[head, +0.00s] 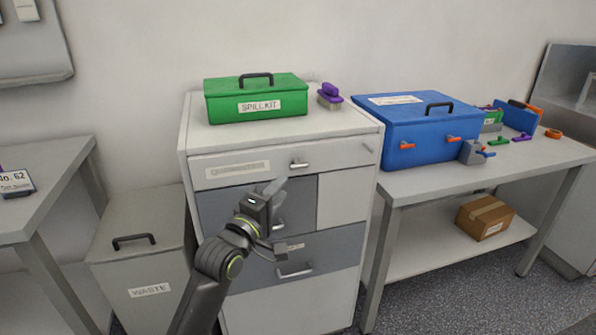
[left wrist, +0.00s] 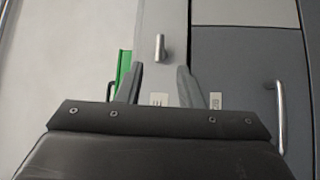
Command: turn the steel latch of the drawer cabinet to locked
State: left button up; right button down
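The drawer cabinet (head: 250,142) is white with grey drawers and stands in the middle of the head view. A short steel bar (head: 299,164), which looks like the latch, lies about level on its top front panel. It also shows in the left wrist view (left wrist: 160,47), beyond and between my fingertips, apart from them. My left gripper (head: 272,188) is open and empty, in front of the cabinet, below and left of the bar. The wrist view (left wrist: 160,68) shows a clear gap between its fingers. My right gripper is in neither view.
A small slanted grey piece (head: 368,148) sits at the top panel's right end. Drawer handles (head: 295,271) stick out below. A green spill kit (head: 230,106) and a purple brush (head: 329,94) stand on top. A waste bin (head: 125,270) is left; a table (head: 400,188) with a blue box (head: 410,120) is right.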

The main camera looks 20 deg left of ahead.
aim_at(299, 168)
pick_arm(q)
jog(key=x, duration=0.9)
jog(key=shift+r, duration=0.1)
grip_shut()
